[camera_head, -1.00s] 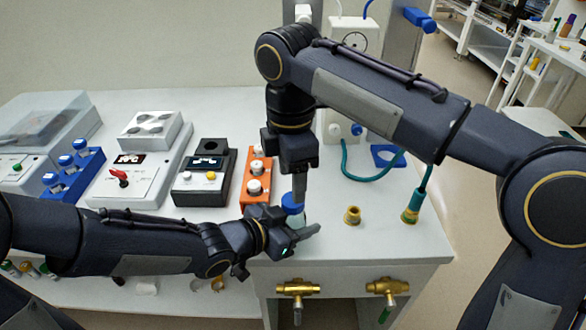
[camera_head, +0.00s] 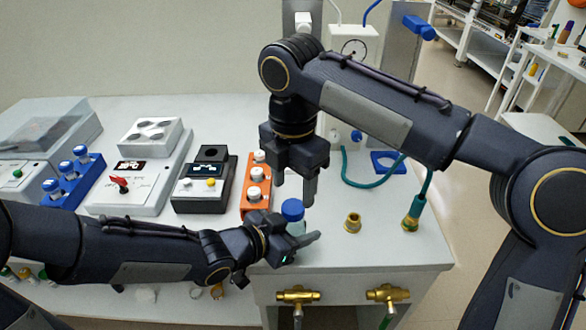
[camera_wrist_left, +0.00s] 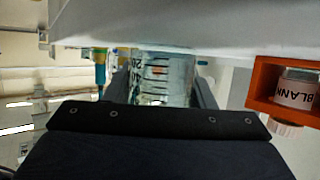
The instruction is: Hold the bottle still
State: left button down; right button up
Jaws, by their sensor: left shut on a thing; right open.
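The bottle has a blue cap (camera_head: 292,210) and stands near the front of the bench. Its clear body (camera_wrist_left: 162,78) with graduation marks shows between the fingers in the left wrist view. My left gripper (camera_head: 302,242) is shut on the bottle's body, which it partly hides in the head view. My right gripper (camera_head: 296,188) points down just above the blue cap. It is open and empty, and its fingers overlap in this view.
An orange rack (camera_head: 257,183) with white-capped vials stands left of the bottle. A brass fitting (camera_head: 352,223) and a green hose connector (camera_head: 411,219) stand to the right. Brass valves (camera_head: 298,295) stick out of the bench front. A blue rack (camera_head: 72,178) is far left.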

aim_at(293, 206)
jog(key=shift+f, duration=2.45)
jog(key=c, duration=1)
jog(key=m, duration=0.6)
jog(key=shift+m, duration=0.4)
jog(key=o, duration=1.1)
jog(key=shift+c, duration=0.2)
jog(key=shift+r, duration=2.3)
